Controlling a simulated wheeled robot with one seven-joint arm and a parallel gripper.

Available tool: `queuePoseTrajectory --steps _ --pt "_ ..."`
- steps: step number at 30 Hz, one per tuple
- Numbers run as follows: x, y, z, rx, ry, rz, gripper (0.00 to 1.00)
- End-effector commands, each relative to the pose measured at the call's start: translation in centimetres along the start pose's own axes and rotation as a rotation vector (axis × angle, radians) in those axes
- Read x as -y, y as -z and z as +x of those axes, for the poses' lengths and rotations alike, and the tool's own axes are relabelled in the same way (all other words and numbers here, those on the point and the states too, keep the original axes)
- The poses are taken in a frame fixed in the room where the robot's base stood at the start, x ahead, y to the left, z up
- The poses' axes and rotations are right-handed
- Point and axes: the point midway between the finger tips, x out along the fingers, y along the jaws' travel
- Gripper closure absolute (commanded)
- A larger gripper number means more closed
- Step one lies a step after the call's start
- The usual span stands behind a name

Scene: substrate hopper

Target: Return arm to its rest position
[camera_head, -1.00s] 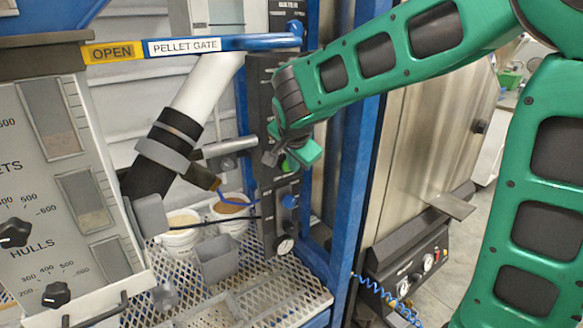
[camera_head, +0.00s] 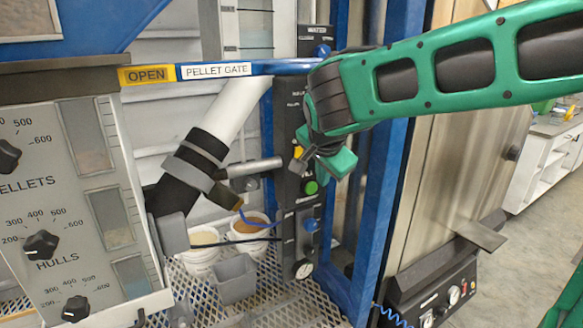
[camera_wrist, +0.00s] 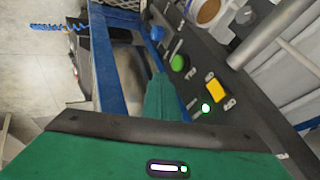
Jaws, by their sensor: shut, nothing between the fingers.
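My green arm reaches in from the right in the head view. My gripper (camera_head: 325,163) is in front of the dark control panel (camera_head: 292,120), beside the blue frame post. Its green fingers look closed together with nothing held. In the wrist view, a green finger (camera_wrist: 163,97) points toward the panel (camera_wrist: 190,62), apart from the green button (camera_wrist: 179,62). A yellow switch (camera_wrist: 216,91) and a lit white-green button (camera_wrist: 206,108) lie to its right. The arm link hides part of the panel in the head view.
A blue bar labelled pellet gate (camera_head: 215,70) runs just left of my gripper. A blue post (camera_head: 388,200) and steel cabinet (camera_head: 455,150) stand to the right. Two buckets (camera_head: 203,258) sit behind a grey bin (camera_head: 235,280). Open floor (camera_head: 530,260) lies at the far right.

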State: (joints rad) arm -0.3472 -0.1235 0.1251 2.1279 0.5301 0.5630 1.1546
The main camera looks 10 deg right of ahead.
Motion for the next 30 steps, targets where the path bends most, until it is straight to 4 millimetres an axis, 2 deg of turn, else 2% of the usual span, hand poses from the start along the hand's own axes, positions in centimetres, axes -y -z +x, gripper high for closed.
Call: queuePoseTrajectory --steps 2,4,7,11,12,14,15,18,21,24,27,30 --pt "-0.7 0.5 0.1 0.000 -0.013 -0.006 1.00" --pt "-2.3 1.4 0.2 0.003 -0.040 -0.026 1.00" --pt "-6.7 3.5 0.5 0.022 -0.111 -0.081 1.00" --pt "-14.8 5.8 0.3 0.091 -0.227 -0.183 1.00" --pt "-17.4 6.2 0.1 0.124 -0.259 -0.215 1.00" --pt "-21.3 6.5 -0.4 0.178 -0.300 -0.261 1.00" --pt "-23.9 6.4 -0.9 0.219 -0.323 -0.291 1.00" --pt "-29.8 5.4 -2.3 0.333 -0.358 -0.364 1.00" --pt "-34.4 3.8 -3.7 0.442 -0.359 -0.425 1.00" --pt "-37.3 2.1 -4.8 0.526 -0.343 -0.472 1.00" --pt "-38.9 1.1 -5.5 0.575 -0.326 -0.502 1.00" --pt "-39.5 0.7 -5.8 0.593 -0.317 -0.516 1.00"
